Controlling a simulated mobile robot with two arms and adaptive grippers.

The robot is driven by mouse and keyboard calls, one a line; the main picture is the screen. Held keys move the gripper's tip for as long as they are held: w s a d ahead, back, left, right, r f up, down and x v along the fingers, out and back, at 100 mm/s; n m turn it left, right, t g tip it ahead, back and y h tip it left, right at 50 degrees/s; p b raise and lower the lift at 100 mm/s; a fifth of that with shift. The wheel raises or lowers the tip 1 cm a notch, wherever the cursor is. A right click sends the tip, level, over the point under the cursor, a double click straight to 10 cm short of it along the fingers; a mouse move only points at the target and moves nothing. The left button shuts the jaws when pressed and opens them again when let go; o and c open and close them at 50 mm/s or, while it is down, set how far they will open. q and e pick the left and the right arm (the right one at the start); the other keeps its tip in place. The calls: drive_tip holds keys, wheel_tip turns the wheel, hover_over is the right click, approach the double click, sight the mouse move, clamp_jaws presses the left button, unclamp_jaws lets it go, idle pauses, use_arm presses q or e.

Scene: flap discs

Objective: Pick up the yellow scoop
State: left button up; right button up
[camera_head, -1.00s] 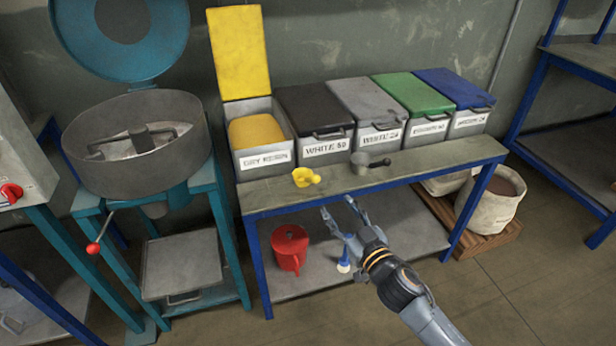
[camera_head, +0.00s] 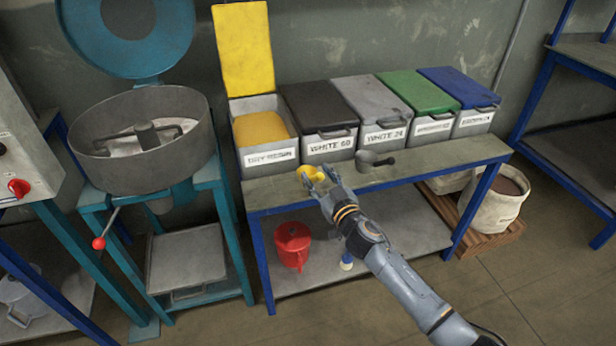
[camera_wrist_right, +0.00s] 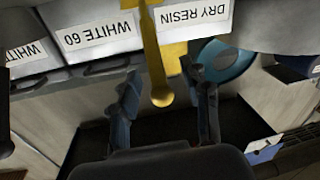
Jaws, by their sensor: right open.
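The yellow scoop (camera_head: 309,171) lies on the bench top in front of the open bin with the yellow lid. My right gripper (camera_head: 318,178) is at the scoop, at the bench's front edge, and partly hides it. In the right wrist view, the scoop's yellow handle (camera_wrist_right: 154,55) points between the two open fingers of the right gripper (camera_wrist_right: 165,85). The fingers stand on either side of the handle with gaps, and I see no contact. My left gripper is not in view.
A grey scoop (camera_head: 374,160) lies to the right on the bench (camera_head: 440,158). A row of labelled bins, including a black-lidded one (camera_head: 318,105), stands behind. A red jug (camera_head: 293,245) stands on the lower shelf. A teal-framed mixer (camera_head: 145,135) stands at left.

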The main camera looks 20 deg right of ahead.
drive_tip(key=shift+s, duration=0.1)
drive_tip(key=shift+c, duration=0.4)
clamp_jaws()
drive_tip(key=shift+r, duration=0.2)
